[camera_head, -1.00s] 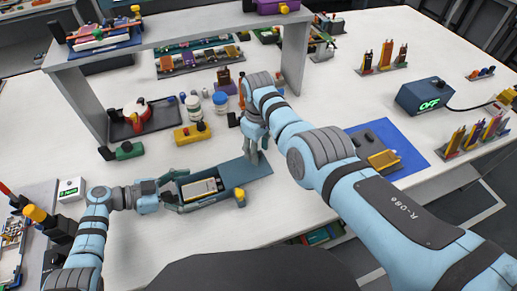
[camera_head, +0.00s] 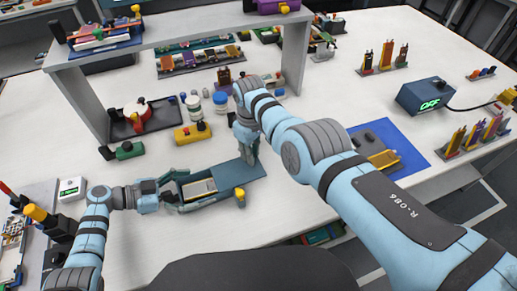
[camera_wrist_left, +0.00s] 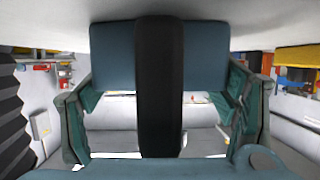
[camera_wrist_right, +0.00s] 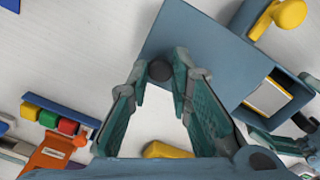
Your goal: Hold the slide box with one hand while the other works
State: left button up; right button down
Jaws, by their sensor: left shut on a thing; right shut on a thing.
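The grey-blue slide box (camera_head: 213,200) lies on the white table in the head view. Its lid (camera_head: 238,178) covers the right part, and a pale cell (camera_head: 199,187) shows in the opening at the left. My left gripper (camera_head: 174,193) is shut on the box's left end. In the left wrist view the blue box (camera_wrist_left: 210,60) lies between the fingers, with a black bar across the middle. My right gripper (camera_head: 249,158) points down over the lid. In the right wrist view its fingertips are closed around a dark knob (camera_wrist_right: 160,70) on the lid (camera_wrist_right: 205,45).
A yellow-knobbed piece (camera_head: 240,198) stands at the box's front edge. Behind are a yellow block (camera_head: 192,134), a green block (camera_head: 127,151) and white jars (camera_head: 194,106). A blue mat (camera_head: 395,138) lies to the right. A grey shelf (camera_head: 180,29) spans the back left.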

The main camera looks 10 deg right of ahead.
jog(key=shift+s+a, duration=0.2)
jog(key=shift+a, duration=0.35)
jog(key=shift+s+a, duration=0.2)
jog(key=shift+a, duration=0.35)
jog(key=c, duration=1.4)
grip_release()
jog(key=shift+d, duration=0.1)
jog(key=d, duration=0.1)
jog(key=w+d, duration=0.1)
jog(key=d, duration=0.2)
jog(key=shift+w+d+r, duration=0.15)
jog(key=shift+w+d, duration=0.05)
jog(key=shift+w, duration=0.15)
jog(key=w+r+t+y, duration=0.1)
jog(key=r, duration=0.3)
jog(key=w+r+t+y, duration=0.1)
jog(key=r, duration=0.4)
jog(key=w+r+t+y, duration=0.1)
jog(key=w+r, duration=0.1)
jog(key=r, duration=0.2)
jog(key=shift+w+r+n, duration=0.1)
jog(key=shift+r+n, duration=0.05)
jog(key=shift+n, duration=0.25)
